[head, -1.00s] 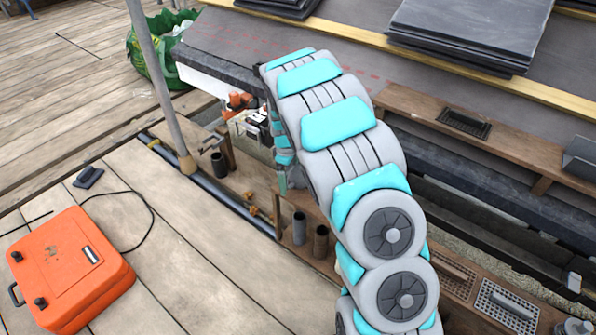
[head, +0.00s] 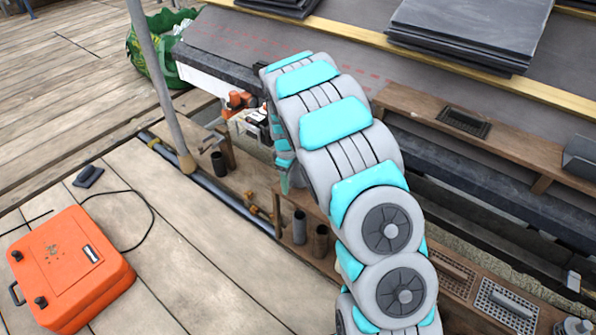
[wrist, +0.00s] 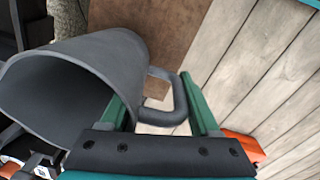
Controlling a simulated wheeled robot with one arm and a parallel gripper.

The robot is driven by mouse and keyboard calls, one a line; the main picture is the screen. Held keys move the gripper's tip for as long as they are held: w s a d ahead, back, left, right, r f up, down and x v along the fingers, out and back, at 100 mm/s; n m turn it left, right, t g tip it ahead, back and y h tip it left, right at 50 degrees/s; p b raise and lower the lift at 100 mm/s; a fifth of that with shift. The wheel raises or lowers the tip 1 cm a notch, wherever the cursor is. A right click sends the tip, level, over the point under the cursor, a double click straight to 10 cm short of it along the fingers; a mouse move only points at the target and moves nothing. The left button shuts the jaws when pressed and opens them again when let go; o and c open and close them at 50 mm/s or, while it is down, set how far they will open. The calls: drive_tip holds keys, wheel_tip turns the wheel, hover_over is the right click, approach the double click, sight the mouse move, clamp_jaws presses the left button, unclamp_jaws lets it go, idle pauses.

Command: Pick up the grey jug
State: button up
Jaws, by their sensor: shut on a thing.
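The grey jug (wrist: 115,58) fills the left of the wrist view, its wide open mouth toward the left edge and its looped handle (wrist: 181,105) to the right. My gripper (wrist: 150,88) has its two green fingers around the handle area, one on each side, and is shut on the jug. I cannot tell from this view whether the jug is clear of the surface under it. In the head view my arm hides the jug and most of the gripper.
An orange case (head: 68,268) lies on the planks at left, with a black cable. A scaffold pole (head: 160,85) stands beside the arm. Dark cups (head: 320,240) stand on the wooden ledge. Stacked slates (head: 470,32) lie on the roof. A green bag (head: 160,50) stands behind.

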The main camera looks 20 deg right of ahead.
clamp_jaws()
drive_tip(key=shift+r, duration=0.2)
idle(0.3)
drive_tip(key=shift+r+b, duration=0.3)
drive_tip(key=shift+r, duration=4.5)
